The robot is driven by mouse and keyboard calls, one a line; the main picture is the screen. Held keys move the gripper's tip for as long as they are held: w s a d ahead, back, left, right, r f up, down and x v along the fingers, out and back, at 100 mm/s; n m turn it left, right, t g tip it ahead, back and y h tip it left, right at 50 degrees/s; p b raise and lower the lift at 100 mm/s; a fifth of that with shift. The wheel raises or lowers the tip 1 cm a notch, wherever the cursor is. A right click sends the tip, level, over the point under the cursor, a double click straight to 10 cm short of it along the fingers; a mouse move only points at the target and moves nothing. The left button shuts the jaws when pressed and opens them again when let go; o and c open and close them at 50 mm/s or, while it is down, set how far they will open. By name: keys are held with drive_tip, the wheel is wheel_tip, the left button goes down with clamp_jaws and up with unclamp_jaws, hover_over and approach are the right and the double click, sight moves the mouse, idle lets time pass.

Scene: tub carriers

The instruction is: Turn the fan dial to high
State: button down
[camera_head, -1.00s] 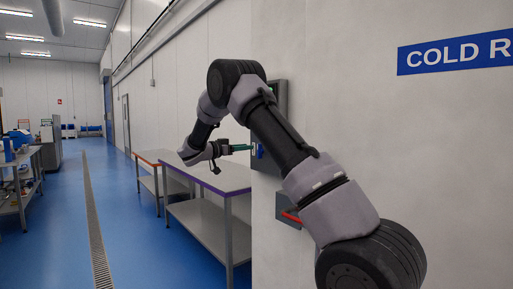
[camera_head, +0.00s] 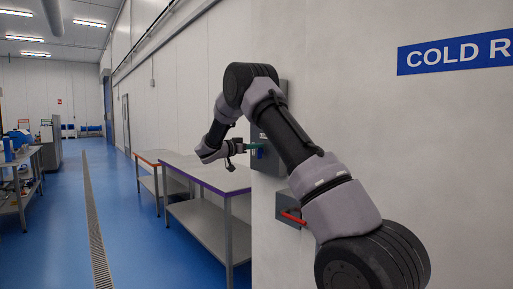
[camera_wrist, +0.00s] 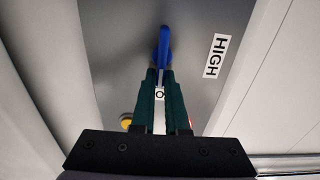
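The fan dial is a blue bar handle (camera_wrist: 163,42) on a grey panel (camera_wrist: 120,45) in the wrist view. It points nearly straight up in that picture, and the HIGH label (camera_wrist: 215,55) is to its right. My gripper's green fingers (camera_wrist: 160,74) reach the dial's lower end, one on either side, with a narrow gap between them. I cannot tell whether they press on it. A small white label, partly hidden, shows between the fingers. In the head view my gripper (camera_head: 254,149) is at the wall panel (camera_head: 281,135), where some blue shows at its tips.
A yellow knob or button (camera_wrist: 126,121) shows left of the fingers, and a small red light (camera_wrist: 190,121) to their right. Below the panel, a red handle (camera_head: 293,218) sits on the wall. A steel table (camera_head: 215,178) stands left of the wall. The blue floor aisle is clear.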

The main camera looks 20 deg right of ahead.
drive_tip(key=shift+n, duration=0.3)
drive_tip(key=shift+w+a+f+n, duration=0.15)
drive_tip(key=shift+w+f+n, duration=0.25)
drive_tip(key=shift+n, duration=2.45)
drive_tip(key=shift+w+a+f+n, duration=0.2)
drive_tip(key=shift+w+f+n, duration=0.25)
drive_tip(key=shift+n, duration=2.45)
drive_tip(key=shift+w+a+f+n, duration=0.15)
drive_tip(key=shift+w+f+n, duration=0.25)
drive_tip(key=shift+n, duration=2.45)
drive_tip(key=c, duration=0.9)
unclamp_jaws()
drive_tip(key=shift+s, duration=0.1)
drive_tip(key=v, duration=1)
drive_tip(key=shift+s+a, duration=0.1)
drive_tip(key=shift+a, duration=0.25)
